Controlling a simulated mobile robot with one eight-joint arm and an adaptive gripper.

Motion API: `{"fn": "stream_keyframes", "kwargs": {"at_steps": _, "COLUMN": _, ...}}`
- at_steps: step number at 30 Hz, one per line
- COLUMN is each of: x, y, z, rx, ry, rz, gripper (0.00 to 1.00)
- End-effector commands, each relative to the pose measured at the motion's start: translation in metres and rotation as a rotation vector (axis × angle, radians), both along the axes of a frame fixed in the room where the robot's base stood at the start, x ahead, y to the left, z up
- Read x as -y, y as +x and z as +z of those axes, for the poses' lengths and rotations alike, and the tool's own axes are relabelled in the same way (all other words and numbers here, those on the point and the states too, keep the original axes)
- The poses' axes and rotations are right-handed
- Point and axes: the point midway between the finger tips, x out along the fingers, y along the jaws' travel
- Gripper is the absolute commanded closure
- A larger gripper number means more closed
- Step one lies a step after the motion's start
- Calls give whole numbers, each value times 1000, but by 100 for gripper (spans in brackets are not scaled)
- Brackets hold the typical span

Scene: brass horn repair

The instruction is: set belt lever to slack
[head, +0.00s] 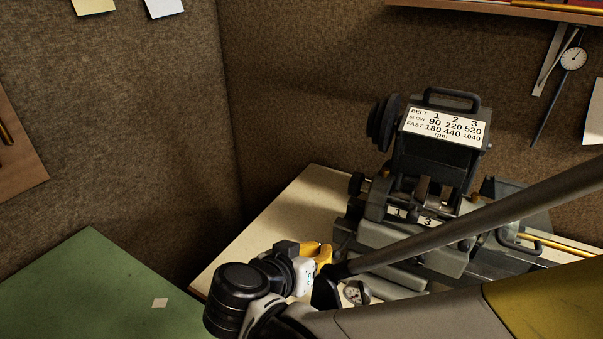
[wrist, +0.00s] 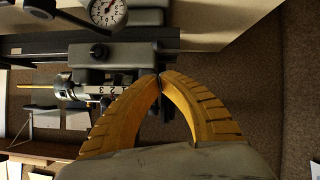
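The grey lathe (head: 400,232) stands on the pale bench, with a belt-speed plate (head: 443,125) on its dark cover. I cannot say for sure which part is the belt lever; a dark round knob (head: 356,184) sticks out at the headstock's left. My gripper (head: 322,250) is low at the lathe's front left, its yellow fingers partly hidden by my wrist. In the wrist view its fingertips (wrist: 160,76) meet in front of dark lathe parts. Nothing is clearly held between them. A black ball knob (wrist: 98,52) shows left of the tips, above a numbered strip (wrist: 106,90).
A dial gauge (head: 357,292) lies by the lathe's front, close to my arm. A green surface (head: 95,285) is at lower left with a small pale square on it. Brown partition walls stand behind. A shelf (head: 500,10) is at upper right.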

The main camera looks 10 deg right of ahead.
Motion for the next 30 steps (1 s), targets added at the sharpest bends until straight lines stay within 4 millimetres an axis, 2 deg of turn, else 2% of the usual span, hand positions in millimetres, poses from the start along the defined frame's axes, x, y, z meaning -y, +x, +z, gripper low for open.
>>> {"fn": "stream_keyframes", "kwargs": {"at_steps": 6, "x": -15, "y": -18, "z": 9, "rx": 0, "ry": -1, "rz": 2, "gripper": 100}}
{"fn": "stream_keyframes", "kwargs": {"at_steps": 19, "x": -15, "y": -21, "z": 8, "rx": -7, "ry": 0, "rz": 1, "gripper": 100}}
{"fn": "stream_keyframes", "kwargs": {"at_steps": 23, "x": 5, "y": -22, "z": -1, "rx": -107, "ry": 7, "rz": 21, "gripper": 100}}
{"fn": "stream_keyframes", "kwargs": {"at_steps": 25, "x": 26, "y": -25, "z": -12, "rx": -208, "ry": 26, "rz": 54, "gripper": 100}}
{"fn": "stream_keyframes", "kwargs": {"at_steps": 30, "x": 72, "y": -49, "z": -36, "rx": -432, "ry": 146, "rz": 219, "gripper": 100}}
